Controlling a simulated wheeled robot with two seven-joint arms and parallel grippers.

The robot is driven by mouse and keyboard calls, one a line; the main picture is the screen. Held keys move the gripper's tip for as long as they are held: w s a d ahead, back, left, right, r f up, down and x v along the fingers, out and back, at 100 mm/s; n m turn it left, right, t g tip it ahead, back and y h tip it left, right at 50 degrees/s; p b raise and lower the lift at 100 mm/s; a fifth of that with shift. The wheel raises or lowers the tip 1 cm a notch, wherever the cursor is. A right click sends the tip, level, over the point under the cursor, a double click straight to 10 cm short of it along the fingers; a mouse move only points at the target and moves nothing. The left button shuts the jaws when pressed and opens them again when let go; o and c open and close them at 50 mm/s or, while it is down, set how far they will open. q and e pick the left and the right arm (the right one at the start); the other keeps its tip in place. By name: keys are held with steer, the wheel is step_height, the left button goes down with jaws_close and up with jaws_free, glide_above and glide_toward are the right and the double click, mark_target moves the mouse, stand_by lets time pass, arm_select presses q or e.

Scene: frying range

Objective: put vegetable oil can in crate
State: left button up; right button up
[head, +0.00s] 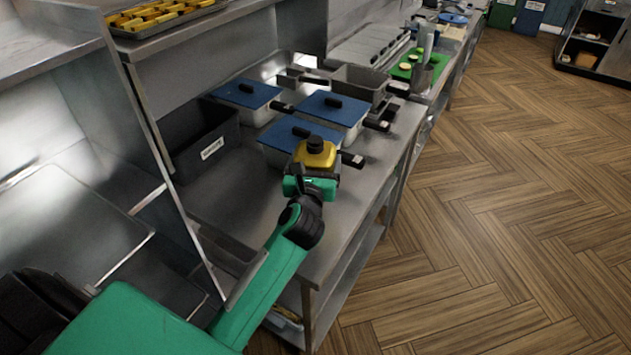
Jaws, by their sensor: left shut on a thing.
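My left gripper (312,172) is shut on the vegetable oil can (315,153), a yellow can with a black cap. The can is upright, in front of the nearest blue-lidded pan, and the gripper hides its lower part. I cannot tell whether the can touches the counter. The dark grey crate (212,152) with a white label stands to the left of the can against the back of the counter. The part of its inside that shows looks empty. My right gripper is not in view.
Several pans with blue lids (333,108) and black handles stand on the steel counter (240,205) behind and beside the can. A green board (420,72) lies farther back. A shelf with a tray of yellow pieces (165,20) hangs at upper left. Counter in front of the crate is bare.

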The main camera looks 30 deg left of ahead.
arm_select(q)
steer(key=shift+f+b, duration=0.35)
steer(key=shift+f, duration=3.05)
steer(key=shift+f, duration=0.15)
steer(key=o, duration=1.1)
